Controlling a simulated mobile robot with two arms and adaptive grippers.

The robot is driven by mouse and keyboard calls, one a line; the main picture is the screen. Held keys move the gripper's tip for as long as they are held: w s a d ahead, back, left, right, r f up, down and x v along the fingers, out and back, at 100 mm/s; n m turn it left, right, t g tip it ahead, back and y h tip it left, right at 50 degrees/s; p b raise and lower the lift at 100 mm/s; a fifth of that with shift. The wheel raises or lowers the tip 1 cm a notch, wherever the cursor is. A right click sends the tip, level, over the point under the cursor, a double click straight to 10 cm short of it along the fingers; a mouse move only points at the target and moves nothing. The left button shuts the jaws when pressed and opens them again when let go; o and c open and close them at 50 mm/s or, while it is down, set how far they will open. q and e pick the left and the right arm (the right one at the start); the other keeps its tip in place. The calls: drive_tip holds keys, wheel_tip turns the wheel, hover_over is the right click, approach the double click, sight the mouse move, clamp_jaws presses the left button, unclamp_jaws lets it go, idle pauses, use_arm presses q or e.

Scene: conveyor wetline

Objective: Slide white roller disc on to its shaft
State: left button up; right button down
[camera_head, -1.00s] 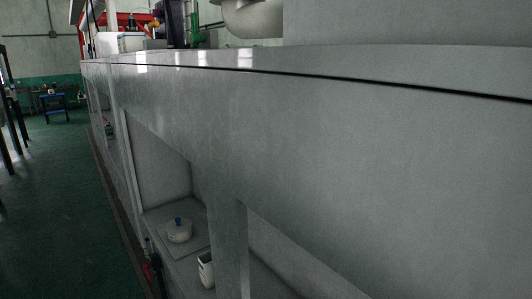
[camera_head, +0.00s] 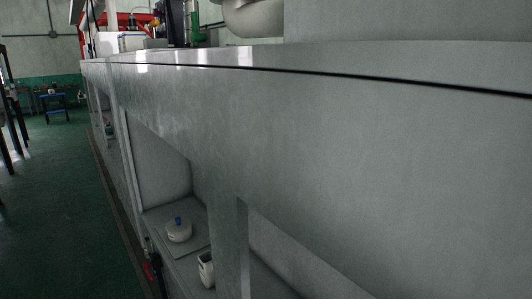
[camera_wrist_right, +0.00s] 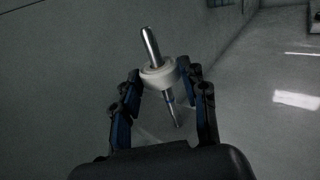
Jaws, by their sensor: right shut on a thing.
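In the right wrist view the white roller disc (camera_wrist_right: 151,75) sits between the fingertips of my right gripper (camera_wrist_right: 161,73), which is shut on it. A shiny metal shaft (camera_wrist_right: 149,42) appears to pass through the disc. One length stands out above it and a thinner part (camera_wrist_right: 177,118) shows below. The shaft leans slightly to the left at its top. Where it enters the disc is partly hidden by the disc itself. My left gripper is in neither view.
In the head view a grey metal counter (camera_head: 370,150) fills the right side. Below it, a shelf (camera_head: 160,250) holds a white lidded pot (camera_head: 178,232) with a blue knob and a white container (camera_head: 206,270).

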drive_tip(key=shift+w+d+f+b, duration=0.1)
drive_tip(key=shift+w+d+b, duration=0.2)
drive_tip(key=shift+w+d, duration=0.5)
drive_tip(key=shift+w+d+b, duration=0.3)
drive_tip(key=shift+w+d, duration=0.2)
drive_tip(key=shift+d, duration=0.45)
drive_tip(key=c, duration=0.6)
unclamp_jaws()
drive_tip(key=shift+c, duration=0.2)
drive_tip(key=shift+s, duration=0.1)
drive_tip(key=v, duration=1.2)
